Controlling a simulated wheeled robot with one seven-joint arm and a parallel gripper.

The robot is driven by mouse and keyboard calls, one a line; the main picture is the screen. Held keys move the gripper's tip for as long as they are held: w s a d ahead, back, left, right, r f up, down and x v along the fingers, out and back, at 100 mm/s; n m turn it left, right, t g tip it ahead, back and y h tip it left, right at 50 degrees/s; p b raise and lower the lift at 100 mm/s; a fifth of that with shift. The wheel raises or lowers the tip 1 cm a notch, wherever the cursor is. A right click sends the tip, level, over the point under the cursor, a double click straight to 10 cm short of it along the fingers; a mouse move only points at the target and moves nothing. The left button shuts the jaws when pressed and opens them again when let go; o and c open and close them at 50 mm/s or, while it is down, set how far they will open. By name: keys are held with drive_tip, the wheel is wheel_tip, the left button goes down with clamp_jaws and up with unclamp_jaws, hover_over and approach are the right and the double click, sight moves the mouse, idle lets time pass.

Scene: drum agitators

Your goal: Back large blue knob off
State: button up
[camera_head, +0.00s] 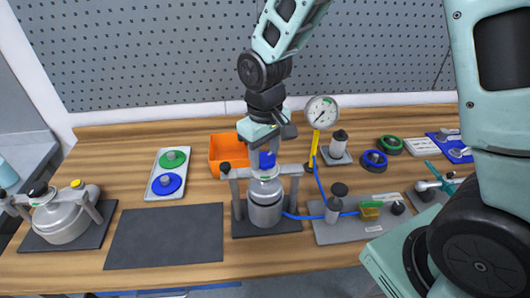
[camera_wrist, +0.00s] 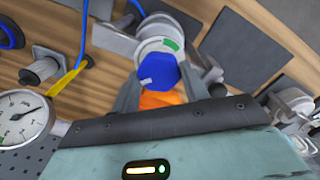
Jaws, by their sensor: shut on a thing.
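The large blue knob (camera_head: 267,160) sits above the crossbar of the middle clamp frame (camera_head: 236,173), over a grey metal drum (camera_head: 265,207). In the wrist view the blue knob (camera_wrist: 158,72) is six-sided with a small white mark on its side. My gripper (camera_head: 266,148) comes down from above and is shut on the knob, with one finger on each side. My gripper's fingers also show in the wrist view (camera_wrist: 158,88). The knob's stem and how far it is threaded in are hidden.
An orange bin (camera_head: 228,152) stands just behind the frame. A pressure gauge (camera_head: 322,112) and blue hose (camera_head: 321,186) are close on the right. A white tray (camera_head: 153,187) with green and blue discs and a bare dark mat (camera_head: 165,236) lie left. A second drum (camera_head: 60,220) is far left.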

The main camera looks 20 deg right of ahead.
sight(265, 158)
drive_tip(key=n, duration=0.3)
drive_tip(key=n+p, duration=0.1)
drive_tip(key=n, duration=0.2)
drive_tip(key=shift+s+f+n, duration=0.15)
drive_tip(key=shift+s+n, duration=0.05)
drive_tip(key=shift+n, duration=0.1)
idle(0.4)
drive_tip(key=o, duration=1)
drive_tip(key=shift+w, duration=0.1)
drive_tip(key=shift+w+r, duration=0.1)
drive_tip(key=shift+r, duration=0.45)
wheel_tip(265, 158, up, 16)
drive_tip(key=b, duration=0.2)
drive_tip(key=shift+r+b, duration=0.2)
drive_tip(key=shift+b, duration=0.2)
